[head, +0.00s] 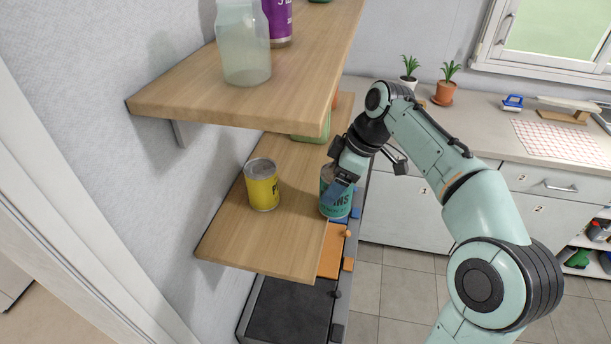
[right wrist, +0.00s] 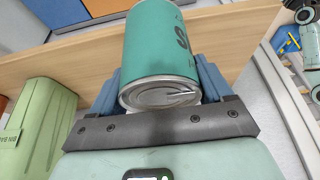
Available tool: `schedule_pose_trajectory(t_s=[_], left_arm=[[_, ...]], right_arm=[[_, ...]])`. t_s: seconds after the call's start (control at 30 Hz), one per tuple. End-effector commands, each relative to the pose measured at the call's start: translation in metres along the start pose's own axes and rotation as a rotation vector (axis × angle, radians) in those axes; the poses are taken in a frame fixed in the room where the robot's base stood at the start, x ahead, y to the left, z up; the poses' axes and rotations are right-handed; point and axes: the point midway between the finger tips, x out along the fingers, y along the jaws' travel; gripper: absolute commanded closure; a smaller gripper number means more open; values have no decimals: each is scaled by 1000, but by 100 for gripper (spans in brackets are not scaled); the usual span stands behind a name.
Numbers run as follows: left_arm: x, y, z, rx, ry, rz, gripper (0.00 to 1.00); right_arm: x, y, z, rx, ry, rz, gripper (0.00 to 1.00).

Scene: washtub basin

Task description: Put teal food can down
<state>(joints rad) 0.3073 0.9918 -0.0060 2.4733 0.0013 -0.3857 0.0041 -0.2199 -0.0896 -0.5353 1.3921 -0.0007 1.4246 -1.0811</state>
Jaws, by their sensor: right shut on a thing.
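The teal food can (head: 335,200) is in my right gripper (head: 341,185) at the right edge of the lower wooden shelf (head: 235,235). In the right wrist view the teal can (right wrist: 160,48) sits between the two blue fingers of my right gripper (right wrist: 160,85), with its pull-tab end facing the camera. The gripper is shut on it. Whether the can's base touches the shelf cannot be told. My left gripper is in neither view.
A yellow can (head: 262,188) stands on the lower shelf, left of the teal can. A green container (head: 311,137) is farther back; a pale green ribbed one (right wrist: 38,125) shows in the wrist view. The upper shelf (head: 190,95) overhangs. The lower shelf's near part is bare.

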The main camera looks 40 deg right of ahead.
Motion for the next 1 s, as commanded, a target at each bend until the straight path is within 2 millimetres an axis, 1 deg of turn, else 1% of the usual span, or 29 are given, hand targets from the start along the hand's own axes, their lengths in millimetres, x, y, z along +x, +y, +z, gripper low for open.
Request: schedule_pose_trajectory(t_s=[0.03, 0.07, 0.27, 0.33, 0.53, 0.6, 0.67, 1.0], left_arm=[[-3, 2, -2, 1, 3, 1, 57], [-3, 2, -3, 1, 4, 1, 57], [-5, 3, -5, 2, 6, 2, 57], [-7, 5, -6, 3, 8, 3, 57], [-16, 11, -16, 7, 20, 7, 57], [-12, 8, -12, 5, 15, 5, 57], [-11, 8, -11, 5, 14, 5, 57], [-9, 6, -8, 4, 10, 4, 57]], right_arm=[[1, 0, -8, -3, 3, 1, 71], [2, 0, -11, -2, 3, 2, 71], [8, 0, -21, -1, 2, 1, 71], [10, 0, -29, -1, 2, 1, 71], [23, 0, -63, -3, 4, 1, 71], [34, 0, -54, 2, 2, -1, 71], [37, 0, -52, 2, 3, 1, 71], [41, 0, -50, 1, 2, 1, 71]])
